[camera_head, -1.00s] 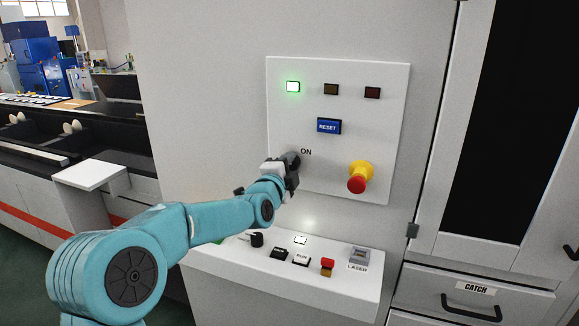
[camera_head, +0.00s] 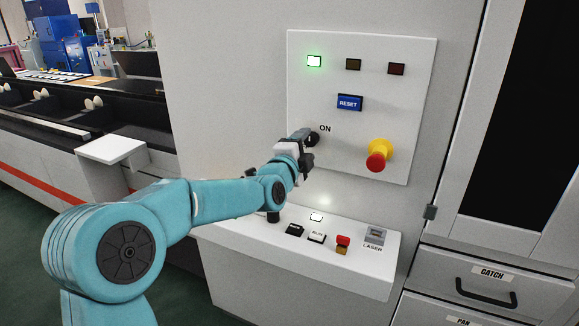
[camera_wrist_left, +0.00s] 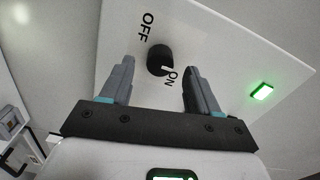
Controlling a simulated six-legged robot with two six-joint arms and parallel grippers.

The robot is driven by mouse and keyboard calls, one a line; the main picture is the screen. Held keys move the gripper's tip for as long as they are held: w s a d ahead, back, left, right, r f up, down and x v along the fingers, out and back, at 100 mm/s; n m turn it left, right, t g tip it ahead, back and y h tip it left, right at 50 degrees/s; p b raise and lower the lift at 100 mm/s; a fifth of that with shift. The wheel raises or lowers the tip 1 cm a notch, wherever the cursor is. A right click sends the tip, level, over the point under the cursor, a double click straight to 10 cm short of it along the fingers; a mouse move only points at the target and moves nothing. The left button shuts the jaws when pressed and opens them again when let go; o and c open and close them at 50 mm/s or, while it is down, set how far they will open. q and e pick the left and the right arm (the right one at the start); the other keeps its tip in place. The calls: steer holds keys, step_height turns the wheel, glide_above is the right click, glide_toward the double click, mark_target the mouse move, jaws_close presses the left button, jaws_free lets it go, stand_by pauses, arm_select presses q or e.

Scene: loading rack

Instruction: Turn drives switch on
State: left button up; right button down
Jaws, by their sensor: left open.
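The drives switch is a black round knob (camera_head: 313,139) on the white upper panel (camera_head: 412,120), beside the ON label. In the left wrist view the knob (camera_wrist_left: 158,58) has a white pointer mark facing the word ON; OFF is on its other side. My left gripper (camera_head: 301,149) is at the lower left of the knob in the head view. In the left wrist view its jaws (camera_wrist_left: 159,68) are open and empty, with the knob beyond and between the tips, touching neither finger. My right gripper is not in view.
The panel has a lit green lamp (camera_head: 314,62), two dark lamps, a blue RESET button (camera_head: 349,103) and a red-and-yellow emergency stop (camera_head: 378,156). Below, a sloped console (camera_head: 360,272) carries several controls. A small white shelf (camera_head: 111,149) juts out at left.

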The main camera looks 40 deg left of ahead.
arm_select(q)
steer(key=b+v, duration=0.2)
steer(key=v, duration=1.1)
steer(key=shift+s, duration=0.3)
steer(key=shift+s+f, duration=0.1)
